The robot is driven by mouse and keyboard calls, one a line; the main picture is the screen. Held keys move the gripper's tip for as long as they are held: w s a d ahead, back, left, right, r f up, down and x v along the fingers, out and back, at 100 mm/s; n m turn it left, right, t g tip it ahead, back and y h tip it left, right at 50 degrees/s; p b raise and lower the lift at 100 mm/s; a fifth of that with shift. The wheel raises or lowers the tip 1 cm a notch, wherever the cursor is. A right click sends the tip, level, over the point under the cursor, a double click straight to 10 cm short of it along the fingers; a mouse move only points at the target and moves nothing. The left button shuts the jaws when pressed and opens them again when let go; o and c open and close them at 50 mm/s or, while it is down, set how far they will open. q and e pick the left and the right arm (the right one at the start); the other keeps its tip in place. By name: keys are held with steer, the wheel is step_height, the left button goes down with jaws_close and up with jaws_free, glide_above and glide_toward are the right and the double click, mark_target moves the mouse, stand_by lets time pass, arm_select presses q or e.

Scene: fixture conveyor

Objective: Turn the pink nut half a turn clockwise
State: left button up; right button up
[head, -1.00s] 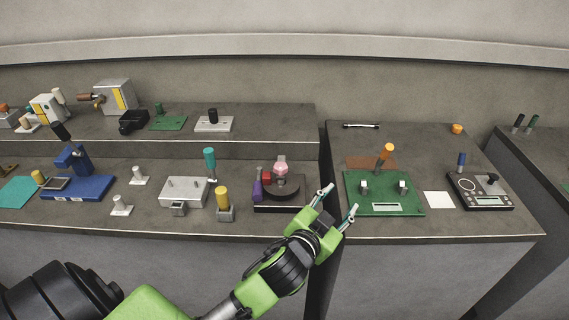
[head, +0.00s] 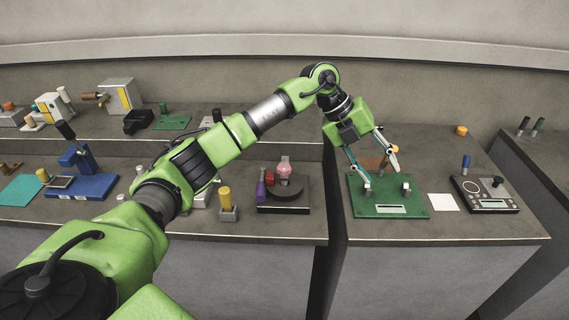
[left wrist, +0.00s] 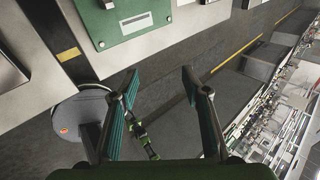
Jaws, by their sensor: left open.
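The pink nut (head: 284,168), a small pink piece, stands upright on the round dark plate (head: 287,194) of a black fixture in the head view. Its exact shape is too small to tell. My left gripper (head: 380,174) is open and empty, well to the right of the nut. It points down over the green board (head: 384,205) on the right-hand table. Its open fingers show in the left wrist view (left wrist: 160,85), with the green board (left wrist: 135,22) at the top. The nut is not recognisable in the wrist view. My right gripper is not in view.
A purple bottle-like piece (head: 261,189) and a red block (head: 269,178) stand beside the nut. A yellow-topped holder (head: 225,200) is further left. A black scale (head: 487,195) and a white sheet (head: 443,202) lie right of the green board. My left arm hides part of the left table.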

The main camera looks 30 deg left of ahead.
arm_select(q)
steer(key=a+r+n+g+y, duration=0.1)
steer(key=a+r+y, duration=0.1)
steer(key=a, duration=0.5)
steer(key=a+r+n+y, duration=0.1)
steer(key=a+n+y, duration=0.15)
steer(key=a, duration=0.55)
step_height(320, 180, up, 4)
steer(key=n+g+y, duration=0.2)
steer(key=y, duration=0.1)
glide_above(284, 166)
steer(key=shift+m, duration=0.25)
step_height(284, 166, down, 14)
steer(key=shift+r+p, duration=0.15)
steer(key=shift+p, duration=0.9)
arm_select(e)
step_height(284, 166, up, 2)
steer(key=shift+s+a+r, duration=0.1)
arm_select(q)
steer(key=shift+c, duration=0.4)
steer(key=c, duration=1)
